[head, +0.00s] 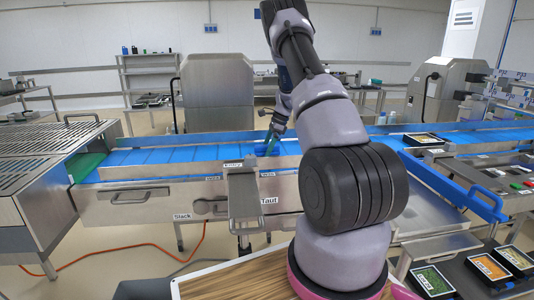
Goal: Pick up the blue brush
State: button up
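My arm rises from the front right and bends down over the blue conveyor belt (180,156). My gripper (271,141) is small in the head view, at the belt's middle, partly behind my own arm. Its fingers point down, and whether they are open or shut cannot be made out. A small darker blue shape (264,149) shows right below the gripper on the belt; it may be the blue brush, but it blends with the belt. Whether the gripper touches it cannot be told.
A small metal ledge (242,196) juts out in front of the belt. A steel machine with a slatted top (30,150) stands at left. Black trays of food (488,267) lie at front right. A blue rail (455,190) crosses at right. An orange hose (120,248) lies on the floor.

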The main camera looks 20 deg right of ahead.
grip_shut()
notch_tip(320, 180, up, 11)
jog(key=shift+f, duration=0.2)
dwell(0.3)
